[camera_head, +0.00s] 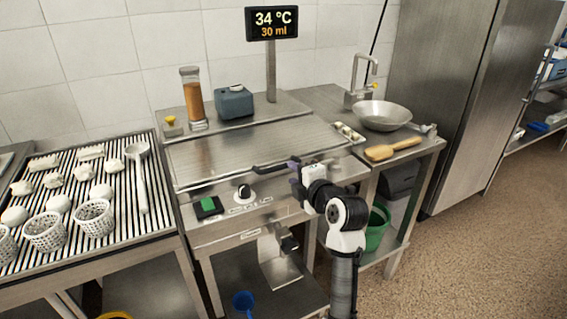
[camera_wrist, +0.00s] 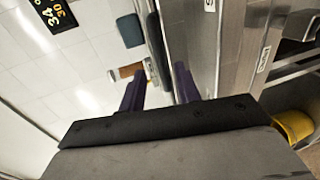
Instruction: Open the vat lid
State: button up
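The vat lid (camera_head: 235,152) is a flat steel panel on top of the vat (camera_head: 255,215) and lies closed. A dark bar handle (camera_head: 268,168) sits at its front edge. My gripper (camera_head: 293,165) is at the right end of this handle. In the wrist view, my gripper (camera_wrist: 160,82) has its two purple fingers apart, and the dark handle (camera_wrist: 156,48) shows between them. I cannot tell whether either finger touches it. My gripper partly hides the front right corner of the vat.
A display (camera_head: 271,23) reading 34 °C stands behind the vat, with an orange-filled tube (camera_head: 194,100) and a blue-grey box (camera_head: 234,102). A slatted rack (camera_head: 120,215) with baskets is at left. A metal bowl (camera_head: 383,115) and wooden brush (camera_head: 392,149) are at right.

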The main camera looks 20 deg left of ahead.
aim_at(285, 167)
jog(key=p+x, duration=0.1)
jog(key=x, duration=0.6)
jog(key=shift+w, duration=0.1)
grip_shut()
